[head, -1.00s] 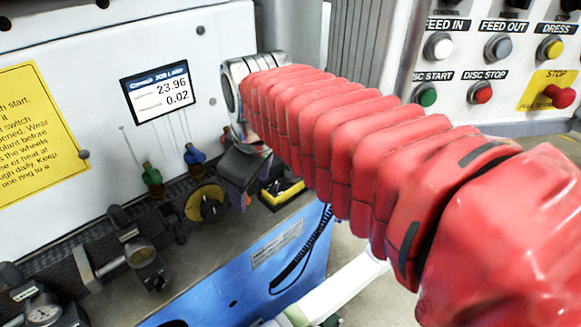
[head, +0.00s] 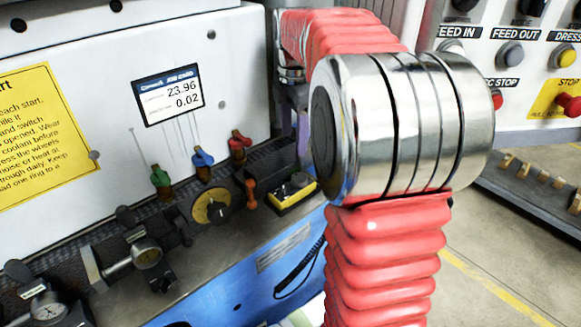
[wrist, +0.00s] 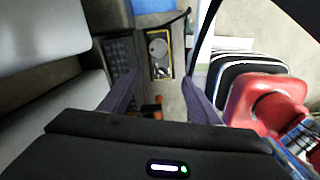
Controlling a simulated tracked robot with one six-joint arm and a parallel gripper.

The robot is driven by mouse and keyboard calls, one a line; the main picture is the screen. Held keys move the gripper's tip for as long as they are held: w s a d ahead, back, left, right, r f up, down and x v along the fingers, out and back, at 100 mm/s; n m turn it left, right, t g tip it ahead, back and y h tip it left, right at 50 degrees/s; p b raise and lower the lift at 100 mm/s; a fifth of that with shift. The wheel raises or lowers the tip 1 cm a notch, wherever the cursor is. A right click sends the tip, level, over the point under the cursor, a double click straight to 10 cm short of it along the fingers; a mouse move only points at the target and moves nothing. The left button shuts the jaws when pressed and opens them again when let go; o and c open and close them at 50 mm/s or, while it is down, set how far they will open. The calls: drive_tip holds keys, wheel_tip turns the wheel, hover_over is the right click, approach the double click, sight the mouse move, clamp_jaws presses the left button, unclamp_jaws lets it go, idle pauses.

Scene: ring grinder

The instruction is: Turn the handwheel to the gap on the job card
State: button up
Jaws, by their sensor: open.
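In the head view my arm hides most of the gripper.
Green, blue and red valves (head: 203,159) stand along the ledge. An orange lever (head: 250,194) and the yellow tray (head: 294,194) are to their right.

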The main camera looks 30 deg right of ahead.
sight(299, 177)
drive_tip(key=d, duration=0.1)
drive_tip(key=w+d+f+n, duration=0.1)
drive_tip(key=d, duration=0.1)
drive_tip(key=shift+n, duration=0.3)
drive_tip(key=shift+f, duration=0.1)
wheel_tip(299, 177, down, 14)
drive_tip(key=shift+r, duration=0.15)
idle(0.5)
drive_tip(key=shift+c, duration=0.6)
drive_tip(key=c, duration=1)
